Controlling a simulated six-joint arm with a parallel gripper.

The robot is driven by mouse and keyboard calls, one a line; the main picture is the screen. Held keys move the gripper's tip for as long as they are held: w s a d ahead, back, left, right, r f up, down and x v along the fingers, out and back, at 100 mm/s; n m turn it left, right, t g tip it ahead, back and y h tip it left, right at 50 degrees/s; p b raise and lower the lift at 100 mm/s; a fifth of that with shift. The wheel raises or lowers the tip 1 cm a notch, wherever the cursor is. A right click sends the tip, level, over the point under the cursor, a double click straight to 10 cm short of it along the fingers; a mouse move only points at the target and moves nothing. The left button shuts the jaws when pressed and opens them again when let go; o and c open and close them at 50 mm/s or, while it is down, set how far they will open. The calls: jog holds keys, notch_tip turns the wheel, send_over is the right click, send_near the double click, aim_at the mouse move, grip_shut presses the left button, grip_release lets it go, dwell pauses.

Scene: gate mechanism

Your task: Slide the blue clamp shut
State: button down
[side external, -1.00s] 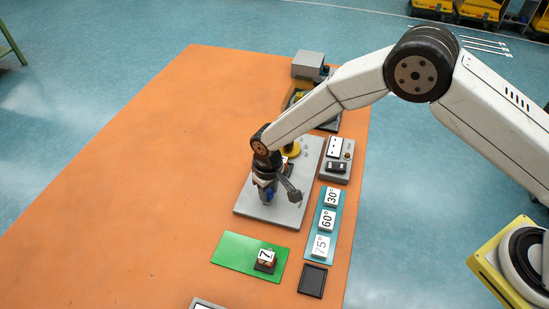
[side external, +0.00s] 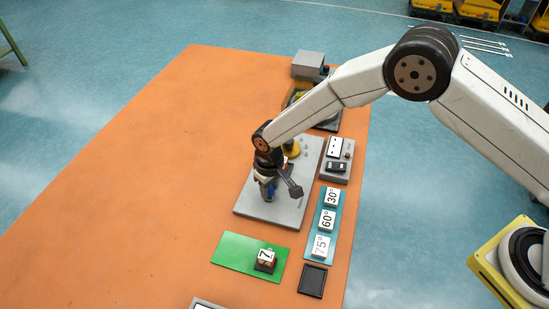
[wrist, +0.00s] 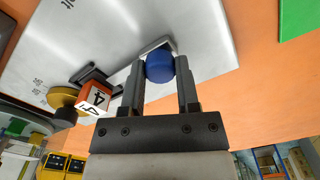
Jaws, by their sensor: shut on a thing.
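The blue clamp (wrist: 160,66) is a round blue knob near a corner of the grey plate (wrist: 205,30). My gripper (wrist: 161,72) is shut on it, one finger on each side. In the side external view the gripper (side external: 268,192) is low over the front part of the grey plate (side external: 250,206), and only a little blue shows beneath it. An orange block marked 4 (wrist: 97,96) sits on the plate beside a dark bracket (wrist: 92,76) and a yellow round part (wrist: 62,97).
A teal strip with angle tiles (side external: 326,221) and a grey switch box (side external: 336,160) stand right of the plate. A green mat (side external: 232,249) holds a block marked 7 (side external: 266,256). A black tray (side external: 312,281) lies nearby. The orange table's left side is clear.

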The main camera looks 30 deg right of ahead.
jog(key=shift+w+d, duration=0.65)
jog(key=shift+d, duration=0.05)
jog(key=shift+c, duration=1.6)
grip_release()
jog(key=shift+r, duration=0.1)
notch_tip(320, 180, up, 8)
